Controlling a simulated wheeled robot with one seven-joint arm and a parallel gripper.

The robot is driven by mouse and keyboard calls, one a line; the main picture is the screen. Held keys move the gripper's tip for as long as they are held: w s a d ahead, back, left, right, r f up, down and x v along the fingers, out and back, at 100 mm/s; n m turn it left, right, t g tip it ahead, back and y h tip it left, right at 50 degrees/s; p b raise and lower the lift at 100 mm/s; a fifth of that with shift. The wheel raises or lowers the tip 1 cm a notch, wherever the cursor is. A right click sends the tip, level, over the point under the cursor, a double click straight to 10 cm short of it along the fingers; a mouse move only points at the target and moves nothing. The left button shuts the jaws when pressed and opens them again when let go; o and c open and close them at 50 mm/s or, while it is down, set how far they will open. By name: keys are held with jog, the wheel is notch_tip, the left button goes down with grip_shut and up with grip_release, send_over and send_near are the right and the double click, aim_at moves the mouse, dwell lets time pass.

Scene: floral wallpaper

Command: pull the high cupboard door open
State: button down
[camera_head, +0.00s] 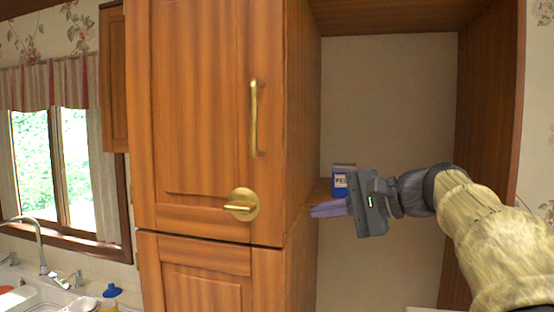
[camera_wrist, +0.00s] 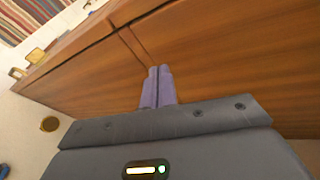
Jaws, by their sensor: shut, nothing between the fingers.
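The high cupboard door (camera_head: 205,100) is a wooden panel at left centre in the head view and looks shut, flush above a lower door (camera_head: 205,285). It carries a vertical brass bar handle (camera_head: 254,118) and a brass lever on a round plate (camera_head: 242,205). My gripper (camera_head: 314,210) is right of the door, beside the cupboard's side panel, apart from the handle. Its lavender fingers are together and empty. In the wrist view the fingers (camera_wrist: 157,86) point at a wooden surface with a seam. Whether they touch it cannot be told.
An open wooden-sided recess (camera_head: 390,95) lies right of the cupboard. A blue-and-white box (camera_head: 341,178) stands behind my gripper. A sink with a faucet (camera_head: 38,240) and a blue-capped bottle (camera_head: 111,292) are at lower left, below a window (camera_head: 50,160).

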jog(key=s+r+n+y, duration=0.3)
jog(key=s+r, duration=0.2)
jog(key=r, duration=0.6)
jog(key=n+g+y, duration=0.2)
jog(key=g, duration=0.1)
send_near(276, 128)
jog(key=shift+s+a, duration=0.1)
jog(key=shift+s, duration=1)
jog(key=p+x, duration=0.2)
jog(key=x, duration=0.7)
jog(key=shift+w+a+r, duration=0.15)
jog(key=shift+w, duration=0.05)
jog(key=shift+w+a, duration=0.1)
jog(key=shift+a, duration=0.25)
jog(key=shift+w+t, duration=0.15)
jog(key=shift+t, duration=0.25)
